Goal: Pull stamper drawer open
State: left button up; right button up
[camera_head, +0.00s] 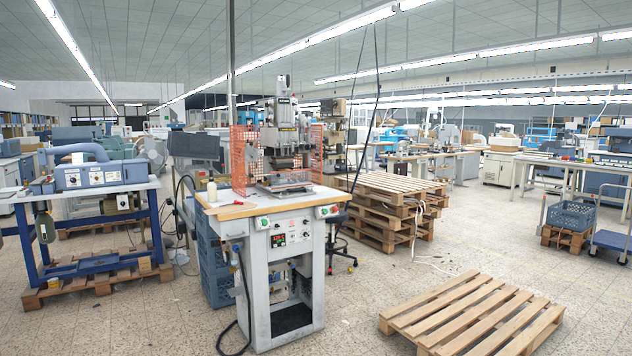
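The foil stamper (284,130) stands upright on a wooden-topped bench (222,212) in the middle of the view, some way ahead. Its drawer, a flat grey metal tray (287,186), sits low under the stamping head. From this distance I cannot tell how far the drawer is pulled out. Orange mesh guards (240,160) stand at the sides of the stamper. Neither of my grippers shows in the view.
An empty wooden pallet (470,318) lies on the floor at the front right. Stacked pallets (390,205) stand behind the bench. A blue-framed machine table (90,195) is at the left. A black hose (246,300) hangs to the floor. Floor ahead of the bench is partly clear.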

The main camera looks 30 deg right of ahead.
aim_at(325, 176)
jog(key=l+z, duration=0.1)
jog(key=z, duration=2.25)
jog(key=i+l+z, duration=0.1)
jog(key=i+z, duration=0.2)
jog(key=i, duration=0.4)
jog(key=i+z, duration=0.3)
jog(key=i, duration=2)
jog(key=i+u, duration=0.1)
jog(key=i, duration=0.7)
jog(key=i+l+u, duration=0.1)
jog(key=i, duration=0.7)
jog(key=i+u, duration=0.1)
jog(key=i, duration=1.55)
jog(key=i+j+z, duration=0.1)
jog(key=i+z, duration=0.25)
jog(key=i, duration=1.2)
jog(key=i+u, duration=0.15)
jog(key=i, duration=0.4)
jog(key=i+u, duration=0.15)
jog(key=i, duration=0.35)
jog(key=i+l+u, duration=0.15)
jog(key=i, duration=0.35)
